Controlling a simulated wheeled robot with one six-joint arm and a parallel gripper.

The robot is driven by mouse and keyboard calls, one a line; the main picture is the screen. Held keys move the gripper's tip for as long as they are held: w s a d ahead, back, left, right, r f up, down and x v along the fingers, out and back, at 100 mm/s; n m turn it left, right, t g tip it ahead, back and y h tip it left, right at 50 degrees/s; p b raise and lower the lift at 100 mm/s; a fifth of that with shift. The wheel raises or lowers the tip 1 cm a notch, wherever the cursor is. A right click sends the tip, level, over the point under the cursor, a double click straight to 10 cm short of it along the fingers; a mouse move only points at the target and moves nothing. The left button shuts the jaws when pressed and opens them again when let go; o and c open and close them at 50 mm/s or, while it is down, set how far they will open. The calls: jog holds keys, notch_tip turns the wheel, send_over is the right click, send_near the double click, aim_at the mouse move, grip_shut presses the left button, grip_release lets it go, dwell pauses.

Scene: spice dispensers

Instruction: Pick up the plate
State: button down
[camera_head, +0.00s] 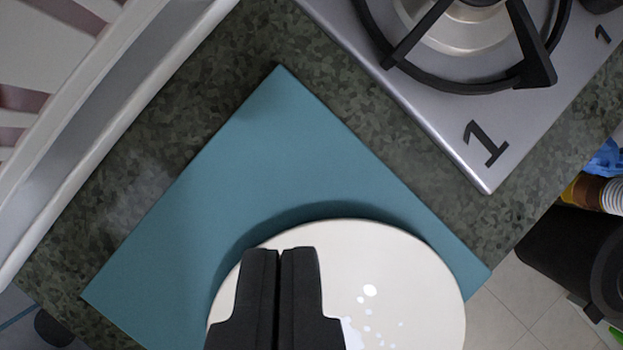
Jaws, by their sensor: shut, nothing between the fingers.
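A round white plate (395,275) shows at the bottom of the view, with small bright spots on its surface. It is on a teal square mat (270,150), and its lower part is cut off by the frame edge. My gripper (280,252) is in front of the left part of the plate and hides some of it. The two black fingers are together with nothing between them. I cannot tell how far above the plate the fingertips are.
The mat lies on a dark mottled counter (225,80). A gas hob (430,100) marked 1, with a black pan support (535,65), is at the upper right. A white rack (110,95) borders the left. Floor and a black bin (570,255) show at right.

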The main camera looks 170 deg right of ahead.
aim_at(388, 289)
jog(key=x, duration=1)
jog(key=shift+w+d+f, duration=0.15)
jog(key=shift+w+f, duration=0.05)
jog(key=shift+s+a, duration=0.2)
jog(key=shift+s, duration=0.8)
jog(key=shift+s+a, duration=0.2)
jog(key=shift+s, duration=0.8)
jog(key=shift+s+a, duration=0.2)
jog(key=shift+s, duration=0.7)
jog(key=shift+s+a, duration=0.15)
jog(key=shift+s, duration=0.7)
jog(key=shift+s+a, duration=0.2)
jog(key=shift+s, duration=0.7)
jog(key=shift+w, duration=0.1)
